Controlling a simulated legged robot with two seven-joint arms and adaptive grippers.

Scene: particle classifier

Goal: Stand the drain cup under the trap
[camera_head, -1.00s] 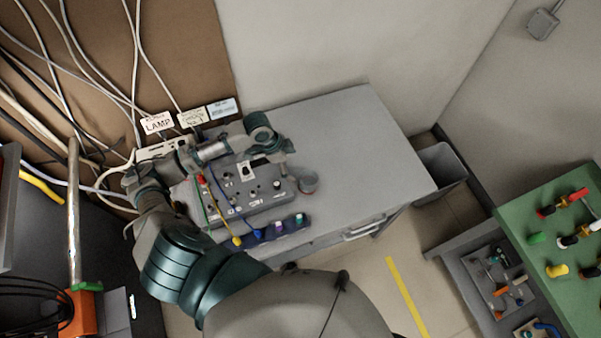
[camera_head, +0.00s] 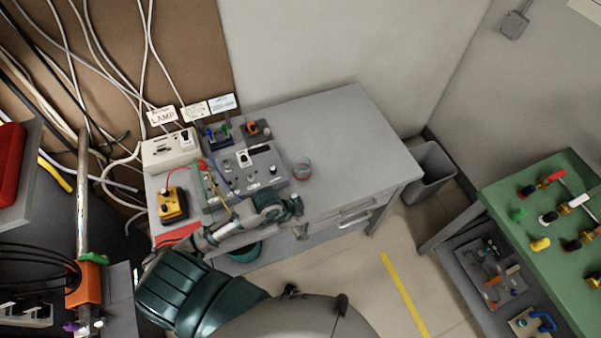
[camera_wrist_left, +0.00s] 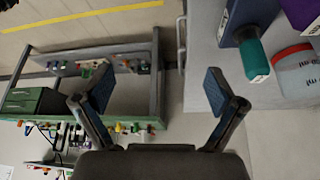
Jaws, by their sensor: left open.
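The drain cup, which I take to be the small clear cup with a reddish base (camera_head: 302,170), stands on the grey table just right of the grey control box (camera_head: 262,171). It also shows at the right edge of the left wrist view (camera_wrist_left: 297,72), with measuring marks. My left gripper (camera_head: 299,211) is over the table's front edge, in front of the cup and apart from it. In the left wrist view its two fingers (camera_wrist_left: 157,92) are spread with nothing between them. I cannot make out the trap. My right gripper is not in view.
A yellow meter (camera_head: 172,204) and a white lamp box (camera_head: 170,150) stand left of the control box. The table's right side (camera_head: 360,140) is bare. A grey bin (camera_head: 432,172) stands beyond it. A green bench (camera_head: 550,215) is at the right. A teal-capped block (camera_wrist_left: 250,50) is near the cup.

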